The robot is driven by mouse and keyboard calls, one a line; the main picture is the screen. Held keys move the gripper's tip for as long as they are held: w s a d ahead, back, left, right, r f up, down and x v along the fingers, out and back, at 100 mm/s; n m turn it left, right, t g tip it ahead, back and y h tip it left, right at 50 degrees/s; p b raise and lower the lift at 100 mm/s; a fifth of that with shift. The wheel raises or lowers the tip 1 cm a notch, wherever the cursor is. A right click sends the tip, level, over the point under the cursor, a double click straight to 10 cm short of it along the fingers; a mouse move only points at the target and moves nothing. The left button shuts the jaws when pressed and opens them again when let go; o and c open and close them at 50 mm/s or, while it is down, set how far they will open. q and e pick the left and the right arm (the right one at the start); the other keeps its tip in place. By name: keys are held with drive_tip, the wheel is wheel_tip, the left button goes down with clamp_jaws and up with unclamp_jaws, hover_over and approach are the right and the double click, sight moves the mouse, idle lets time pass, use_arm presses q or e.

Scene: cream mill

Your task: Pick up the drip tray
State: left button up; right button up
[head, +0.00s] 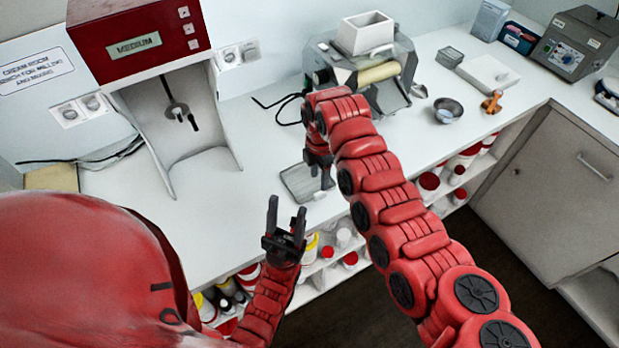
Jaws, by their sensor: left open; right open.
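The drip tray looks to be the flat grey tray (298,180) lying on the white counter near its front edge, in the middle of the head view. My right gripper (321,183) points down at the tray's right side, with its dark fingers over or beside that edge; I cannot tell whether they touch it. It is open, and part of the tray's right end is hidden behind it. My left gripper (287,218) is open and empty, fingers pointing up, in front of the counter edge and just below the tray in the picture.
A red-topped mixing machine (137,45) stands at left. A mill with a white hopper (366,34) and roller stands behind my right arm. A metal bowl (448,109), a wooden-handled tamper (491,102) and a grey box device (571,47) are at right. Shelves with bottles (343,238) lie below the counter.

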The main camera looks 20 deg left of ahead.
sight(320, 192)
drive_tip(key=f+p, duration=0.1)
drive_tip(key=p, duration=0.1)
drive_tip(key=f+p, duration=0.1)
drive_tip(key=shift+s+d+f, duration=0.2)
drive_tip(key=shift+d+f, duration=0.05)
drive_tip(key=shift+f, duration=0.05)
drive_tip(key=shift+w+f, duration=0.1)
drive_tip(key=shift+f, duration=1.5)
clamp_jaws()
